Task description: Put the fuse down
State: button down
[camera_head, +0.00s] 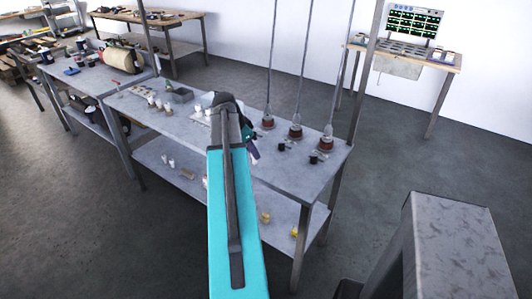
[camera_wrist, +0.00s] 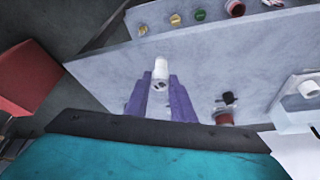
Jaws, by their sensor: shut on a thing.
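My gripper (camera_wrist: 160,88) has purple fingers and is shut on a white cylindrical fuse (camera_wrist: 161,68) in the wrist view. The fuse sticks out past the fingertips, over the grey bench top (camera_wrist: 110,80). I cannot tell whether it touches the bench. In the head view my arm hides the fuse and most of the gripper; only a dark and purple bit shows beside the arm, above the bench (camera_head: 185,128).
Three rods with red-brown bases (camera_head: 296,131) stand at the bench's right end, with small black pieces (camera_head: 281,146) before them. White pieces (camera_head: 155,102) and a grey box (camera_head: 180,95) are at the left. The lower shelf (camera_head: 160,152) holds small white and yellow pieces.

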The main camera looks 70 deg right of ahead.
jog(key=s+d, duration=0.1)
jog(key=s+d+p, duration=0.1)
jog(key=d, duration=0.1)
jog(key=s+d, duration=0.1)
jog(key=s, duration=0.1)
jog(key=shift+d+f, duration=0.15)
jog(key=shift+f, duration=0.15)
jog(key=shift+f+p, duration=0.95)
jog(key=shift+f, duration=0.8)
jog(key=shift+f, duration=0.1)
jog(key=c, duration=1.5)
grip_release()
jog(key=shift+r, duration=0.2)
jog(key=shift+b+v, duration=1.35)
jog(key=shift+v, duration=4.6)
